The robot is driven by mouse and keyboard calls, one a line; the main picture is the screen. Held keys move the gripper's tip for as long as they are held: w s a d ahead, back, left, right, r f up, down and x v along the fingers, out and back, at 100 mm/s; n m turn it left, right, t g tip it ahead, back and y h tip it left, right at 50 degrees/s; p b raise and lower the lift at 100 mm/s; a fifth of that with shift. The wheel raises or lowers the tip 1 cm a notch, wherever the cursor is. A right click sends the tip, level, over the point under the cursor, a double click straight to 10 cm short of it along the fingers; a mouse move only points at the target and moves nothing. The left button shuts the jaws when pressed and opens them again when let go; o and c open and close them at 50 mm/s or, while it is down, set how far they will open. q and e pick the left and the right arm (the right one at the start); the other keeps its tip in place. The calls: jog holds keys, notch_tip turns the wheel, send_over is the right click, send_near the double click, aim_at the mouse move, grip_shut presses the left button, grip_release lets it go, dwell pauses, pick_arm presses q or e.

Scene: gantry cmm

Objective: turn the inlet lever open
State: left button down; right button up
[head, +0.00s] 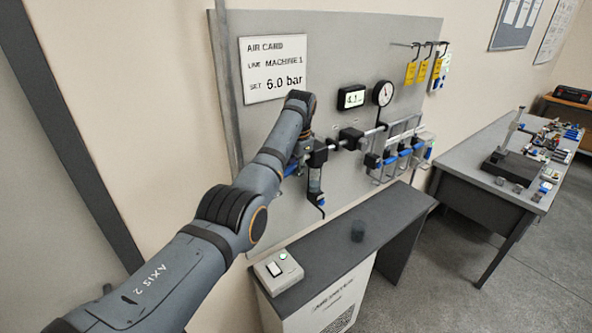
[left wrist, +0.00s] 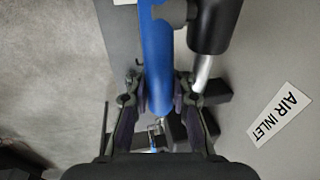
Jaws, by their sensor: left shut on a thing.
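The blue inlet lever (left wrist: 157,50) runs down the middle of the left wrist view, between the two fingers of my left gripper (left wrist: 161,90). The fingers are shut on it. An AIR INLET label (left wrist: 280,114) is on the panel to the right of the lever. In the head view my left gripper (head: 301,150) is at the left end of the air line, mostly hidden by my own arm. A small blue part (head: 291,168) shows beside it there. My right gripper is in neither view.
A filter bowl (head: 315,180) hangs close to my gripper. A dark-topped bench (head: 330,245) stands below, with a switch box (head: 278,271).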

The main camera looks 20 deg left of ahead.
pick_arm(q)
jog(key=shift+w+r, duration=0.2)
jog(key=shift+r, duration=0.25)
dwell(0.5)
jog(key=c, duration=1.7)
grip_release()
jog(key=o, duration=0.5)
jog(key=shift+d+f, duration=0.15)
jog(key=shift+f, duration=0.05)
jog(key=shift+o, duration=0.2)
jog(key=shift+f, duration=0.1)
jog(key=v, duration=0.8)
